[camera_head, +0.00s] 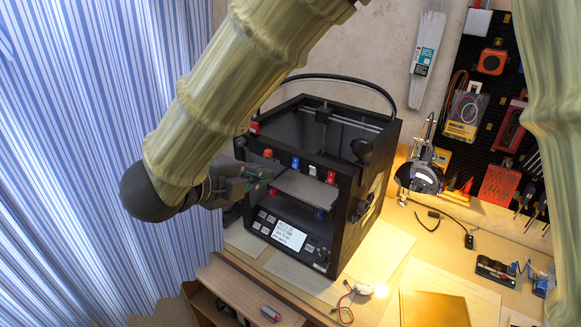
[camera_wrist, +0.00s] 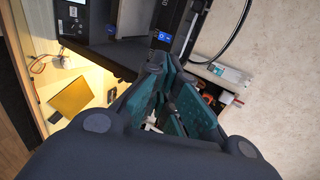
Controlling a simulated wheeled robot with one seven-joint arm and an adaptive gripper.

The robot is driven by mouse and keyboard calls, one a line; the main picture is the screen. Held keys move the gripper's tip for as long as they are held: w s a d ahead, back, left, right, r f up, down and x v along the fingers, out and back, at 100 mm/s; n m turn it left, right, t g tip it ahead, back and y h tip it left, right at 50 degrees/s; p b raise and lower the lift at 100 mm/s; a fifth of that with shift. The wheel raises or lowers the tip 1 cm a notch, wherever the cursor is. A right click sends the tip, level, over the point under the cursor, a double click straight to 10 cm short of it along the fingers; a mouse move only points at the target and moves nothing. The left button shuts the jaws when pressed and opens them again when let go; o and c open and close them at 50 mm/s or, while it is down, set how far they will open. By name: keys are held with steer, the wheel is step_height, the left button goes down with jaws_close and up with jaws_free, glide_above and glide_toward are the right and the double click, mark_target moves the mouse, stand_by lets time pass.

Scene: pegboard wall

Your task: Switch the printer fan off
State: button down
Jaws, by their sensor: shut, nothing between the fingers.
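The black 3D printer (camera_head: 350,225) stands on the workbench, with an open frame and a small lit display (camera_head: 289,236) low on its front. Along its upper front edge are a red switch (camera_head: 268,153), a blue switch (camera_head: 295,162) and another red switch (camera_head: 331,177). I cannot read which one is the fan's. My gripper (camera_head: 268,174) is shut and empty, in front of the printer's upper left front, close to the left switches. In the wrist view my gripper (camera_wrist: 165,75) points toward the dark printer frame, with a blue switch (camera_wrist: 163,36) just beyond the fingertips. Contact cannot be told.
A grey plate (camera_head: 305,190) sits inside the printer's opening. A lamp (camera_head: 420,178) stands to the right of the printer, before a pegboard (camera_head: 500,75) of tools. A yellow sheet (camera_head: 435,308) lies on the bench. A striped curtain (camera_head: 75,120) hangs at left.

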steer(key=p, duration=0.5)
glide_toward(303, 168)
steer(key=x, duration=0.4)
steer(key=shift+w+d, duration=0.1)
steer(key=shift+w, duration=0.25)
steer(key=shift+w+d+f, duration=0.35)
steer(key=shift+w, duration=0.15)
steer(key=shift+d+f, duration=0.1)
